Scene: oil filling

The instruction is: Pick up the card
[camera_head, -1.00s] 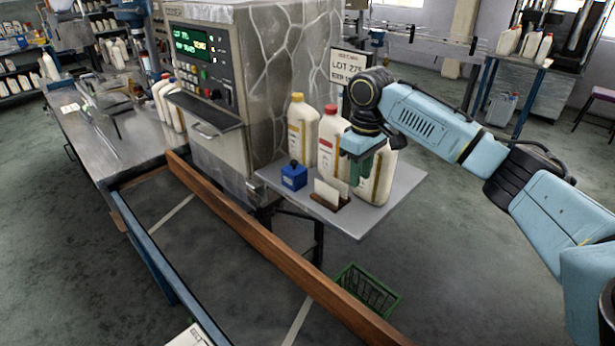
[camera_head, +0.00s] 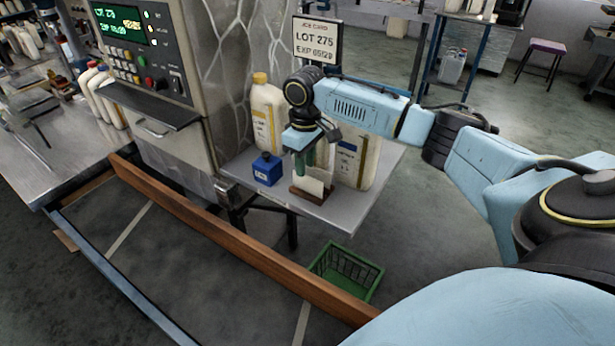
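White cards (camera_head: 314,186) stand upright in a small brown holder (camera_head: 312,197) on the grey side table; the upper part is partly hidden by my gripper. My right gripper (camera_head: 309,163) points down with its green fingers right at the top of the cards. The fingers look apart, one on the left and one on the right, with nothing clearly held between them. Whether they touch a card cannot be told. My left gripper is not in view.
On the side table (camera_head: 341,212) stand a blue box (camera_head: 267,169), a yellow-capped bottle (camera_head: 267,110) and another bottle (camera_head: 352,160). A LOT 275 sign (camera_head: 317,42) stands behind. A wooden rail (camera_head: 230,238) and a green basket (camera_head: 345,271) lie in front.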

